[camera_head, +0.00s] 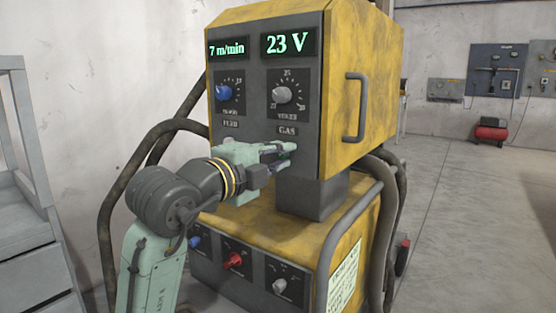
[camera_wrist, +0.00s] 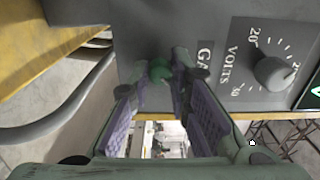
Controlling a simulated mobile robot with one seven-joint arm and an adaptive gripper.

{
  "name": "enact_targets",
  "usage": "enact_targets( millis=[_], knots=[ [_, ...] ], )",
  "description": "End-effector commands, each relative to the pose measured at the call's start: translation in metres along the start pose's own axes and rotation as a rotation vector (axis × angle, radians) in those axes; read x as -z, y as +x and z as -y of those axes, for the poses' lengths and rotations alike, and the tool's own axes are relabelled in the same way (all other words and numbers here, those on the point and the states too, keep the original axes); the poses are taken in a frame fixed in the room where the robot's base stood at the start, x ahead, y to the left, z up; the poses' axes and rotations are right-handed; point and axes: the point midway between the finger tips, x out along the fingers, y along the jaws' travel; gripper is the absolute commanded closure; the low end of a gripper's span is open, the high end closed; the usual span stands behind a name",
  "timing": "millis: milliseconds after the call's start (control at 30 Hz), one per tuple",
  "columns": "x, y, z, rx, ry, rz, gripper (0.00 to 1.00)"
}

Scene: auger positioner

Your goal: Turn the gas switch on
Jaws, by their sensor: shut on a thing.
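The gas switch shows as a small green knob (camera_wrist: 159,69) between my fingertips in the wrist view. It sits on the dark front panel (camera_head: 305,160) of the yellow welding unit, just below the GAS label (camera_head: 287,131). My gripper (camera_head: 283,150) reaches the panel from the left and is shut on the switch. In the wrist view both purple-padded fingers of my gripper (camera_wrist: 161,88) flank the knob. Most of the switch is hidden by the fingers, so I cannot tell its setting.
Above are a blue feed knob (camera_head: 224,92), a grey volts knob (camera_head: 282,95) and displays reading 7 m/min and 23 V. A grey handle (camera_head: 355,107) is on the unit's right side. Below is a red knob (camera_head: 233,260). A grey cart (camera_head: 32,190) stands left.

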Motion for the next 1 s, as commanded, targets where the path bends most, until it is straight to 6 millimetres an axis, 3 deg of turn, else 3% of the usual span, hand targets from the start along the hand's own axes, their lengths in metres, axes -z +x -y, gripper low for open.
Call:
enact_targets(
  millis=[500,533,800,1000],
  knots=[
    [-0.0003,-0.0002,0.0003,0.000,0.018,0.001,1.00],
    [-0.0003,-0.0002,0.0003,0.000,0.018,0.001,0.81],
    [-0.0001,-0.0001,0.0002,0.000,0.017,0.000,0.63],
    [0.0000,0.0000,0.0001,0.000,0.017,0.000,0.62]
  ],
)
